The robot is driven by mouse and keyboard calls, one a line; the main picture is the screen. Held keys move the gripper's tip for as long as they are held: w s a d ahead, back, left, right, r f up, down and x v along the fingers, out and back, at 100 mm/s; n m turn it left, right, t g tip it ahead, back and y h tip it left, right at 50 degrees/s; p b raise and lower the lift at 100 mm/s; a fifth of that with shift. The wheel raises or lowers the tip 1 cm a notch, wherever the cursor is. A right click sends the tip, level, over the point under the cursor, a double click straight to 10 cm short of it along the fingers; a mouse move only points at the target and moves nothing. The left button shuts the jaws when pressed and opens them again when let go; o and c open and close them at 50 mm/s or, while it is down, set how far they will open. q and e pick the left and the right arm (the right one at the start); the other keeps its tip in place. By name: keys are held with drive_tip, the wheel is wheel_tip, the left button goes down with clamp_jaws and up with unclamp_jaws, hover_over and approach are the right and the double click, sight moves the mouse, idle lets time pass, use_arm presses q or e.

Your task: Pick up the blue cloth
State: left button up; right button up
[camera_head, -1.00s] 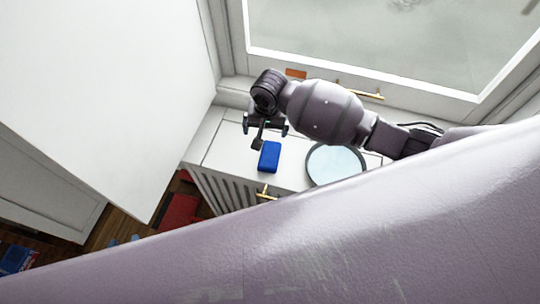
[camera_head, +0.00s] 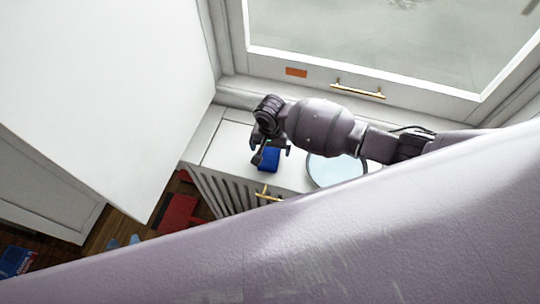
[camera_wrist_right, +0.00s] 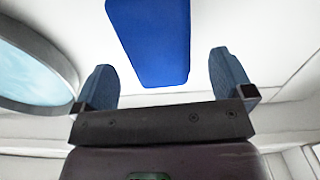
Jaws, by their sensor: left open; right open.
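The blue cloth (camera_head: 268,161) is a small folded block on the white cabinet top, partly covered by my right gripper (camera_head: 272,152) in the head view. In the right wrist view the cloth (camera_wrist_right: 150,40) is a flat blue oblong beyond the fingertips, its near end roughly between them. My right gripper (camera_wrist_right: 162,65) is open and empty, with a finger to each side of the cloth's line; I cannot tell if either touches it. My left gripper is not in view.
A round, dark-rimmed pale blue dish or mirror (camera_head: 335,170) lies right of the cloth on the white cabinet (camera_head: 228,143). Behind is a window frame with a brass handle (camera_head: 358,90). A large white panel (camera_head: 110,80) stands left. My own purple arm link fills the foreground.

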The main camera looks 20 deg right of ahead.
sight(271, 150)
drive_tip(key=shift+f, duration=1.15)
drive_tip(key=c, duration=1)
drive_tip(key=shift+r, duration=0.15)
drive_tip(key=shift+r+p, duration=1)
drive_tip(key=shift+r, duration=8.9)
